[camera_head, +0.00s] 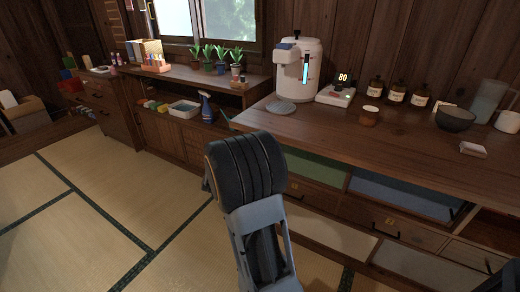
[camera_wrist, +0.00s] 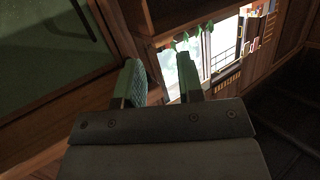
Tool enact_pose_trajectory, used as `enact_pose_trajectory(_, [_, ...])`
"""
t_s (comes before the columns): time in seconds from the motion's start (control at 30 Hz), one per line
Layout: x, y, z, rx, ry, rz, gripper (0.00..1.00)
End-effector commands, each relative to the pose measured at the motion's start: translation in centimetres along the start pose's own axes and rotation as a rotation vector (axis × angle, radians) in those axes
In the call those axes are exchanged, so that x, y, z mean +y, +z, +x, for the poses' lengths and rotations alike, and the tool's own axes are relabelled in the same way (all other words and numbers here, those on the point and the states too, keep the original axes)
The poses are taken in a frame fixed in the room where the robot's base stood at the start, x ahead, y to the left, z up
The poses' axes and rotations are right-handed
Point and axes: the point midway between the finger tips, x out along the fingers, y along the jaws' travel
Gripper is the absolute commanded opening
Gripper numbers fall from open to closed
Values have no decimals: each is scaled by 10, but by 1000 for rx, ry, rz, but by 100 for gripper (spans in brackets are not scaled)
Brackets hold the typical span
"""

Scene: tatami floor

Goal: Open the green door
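The green door (camera_head: 315,166) is a panel in the front of the wooden counter, just under its top. My arm hides its left part in the head view. In the wrist view a dark green panel in a wooden frame, seemingly this door (camera_wrist: 45,65), fills the upper left, with a thin dark bar handle (camera_wrist: 82,18) near the top. My gripper (camera_wrist: 160,82) is open and empty, its two fingers apart, to the right of the panel and not on the handle. In the head view my arm hides the gripper.
A blue panel (camera_head: 400,195) and drawers (camera_head: 390,222) are right of the green door. On the counter stand a white dispenser (camera_head: 297,70), a scale (camera_head: 336,96), brown bottles (camera_head: 397,92) and a dark bowl (camera_head: 455,118). Tatami floor (camera_head: 110,215) is free at left.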

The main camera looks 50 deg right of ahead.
Motion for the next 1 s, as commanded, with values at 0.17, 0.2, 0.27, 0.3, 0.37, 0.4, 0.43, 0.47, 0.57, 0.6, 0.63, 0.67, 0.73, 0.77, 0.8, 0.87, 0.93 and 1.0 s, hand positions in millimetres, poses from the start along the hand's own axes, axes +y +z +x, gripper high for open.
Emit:
enact_pose_trajectory(0.17, [60,17,32,161,230,-7,34])
enact_pose_trajectory(0.2, [69,19,34,185,266,-11,34])
enact_pose_trajectory(0.27, [80,20,37,216,311,-16,34])
enact_pose_trajectory(0.3, [86,21,39,230,333,-20,34])
enact_pose_trajectory(0.37, [92,21,42,245,356,-25,34])
enact_pose_trajectory(0.4, [95,21,44,252,367,-27,34])
enact_pose_trajectory(0.43, [98,20,47,256,372,-27,34])
enact_pose_trajectory(0.47, [100,20,50,258,376,-27,34])
enact_pose_trajectory(0.57, [107,16,64,261,379,-26,34])
enact_pose_trajectory(0.6, [110,15,71,260,380,-27,34])
enact_pose_trajectory(0.63, [111,13,77,260,379,-26,34])
enact_pose_trajectory(0.67, [113,11,82,261,378,-27,34])
enact_pose_trajectory(0.73, [119,8,95,260,378,-26,34])
enact_pose_trajectory(0.77, [120,6,100,260,377,-26,34])
enact_pose_trajectory(0.8, [123,4,107,260,377,-27,34])
enact_pose_trajectory(0.87, [128,2,117,260,377,-26,34])
enact_pose_trajectory(0.93, [131,-1,128,259,376,-26,34])
enact_pose_trajectory(1.0, [135,-5,137,259,376,-27,34])
